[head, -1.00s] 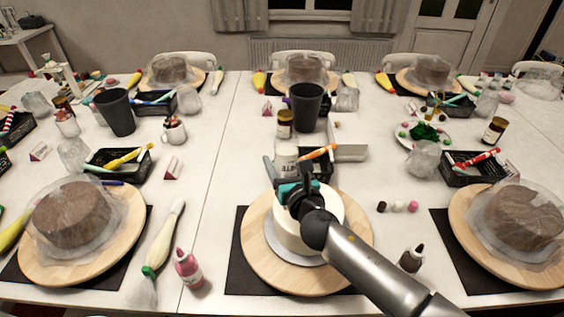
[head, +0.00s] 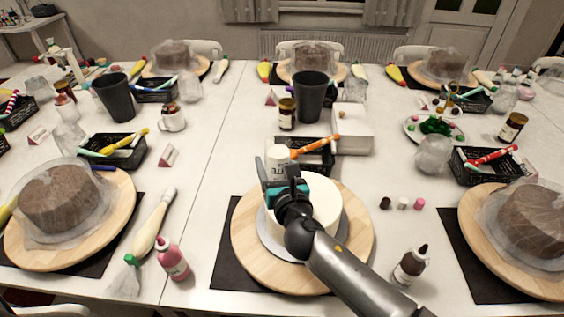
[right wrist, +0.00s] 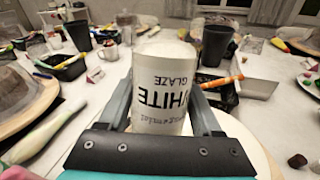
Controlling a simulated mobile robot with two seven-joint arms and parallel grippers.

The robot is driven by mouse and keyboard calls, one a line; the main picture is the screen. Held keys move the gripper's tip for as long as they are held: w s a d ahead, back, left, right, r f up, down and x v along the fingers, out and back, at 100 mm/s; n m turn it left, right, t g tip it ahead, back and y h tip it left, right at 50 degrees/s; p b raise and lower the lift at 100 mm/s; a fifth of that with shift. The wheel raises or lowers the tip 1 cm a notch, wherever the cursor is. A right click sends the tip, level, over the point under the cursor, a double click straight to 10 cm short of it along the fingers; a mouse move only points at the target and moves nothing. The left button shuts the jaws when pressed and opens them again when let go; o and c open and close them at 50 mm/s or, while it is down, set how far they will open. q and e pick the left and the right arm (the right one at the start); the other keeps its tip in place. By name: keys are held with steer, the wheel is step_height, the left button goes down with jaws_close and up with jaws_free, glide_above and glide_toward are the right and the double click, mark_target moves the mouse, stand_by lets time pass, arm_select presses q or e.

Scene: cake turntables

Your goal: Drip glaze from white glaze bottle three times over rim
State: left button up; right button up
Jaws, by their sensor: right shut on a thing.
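The white glaze bottle (right wrist: 163,95) fills the middle of the right wrist view, between the two fingers of my right gripper (right wrist: 163,112). Its label reads upside down there, and its broad white end points up. Its lower end is hidden. In the head view the bottle (head: 278,153) shows at the fingers, over the far left part of the white cake (head: 322,205). The cake sits on a round wooden turntable (head: 250,245). My right arm covers part of the cake's top and near side. I see no drips on the visible cake surface. My left gripper is not in view.
A black tray (head: 318,170) and a dark cup (head: 309,100) stand behind the cake. Wrapped brown cakes (head: 65,198) flank it. Small coloured pieces (head: 402,203) lie to the right.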

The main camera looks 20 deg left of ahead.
steer(key=shift+a+r, duration=0.1)
steer(key=shift+s, duration=0.1)
steer(key=shift+s, duration=0.1)
stand_by(0.5)
steer(key=o, duration=0.3)
steer(key=c, duration=0.9)
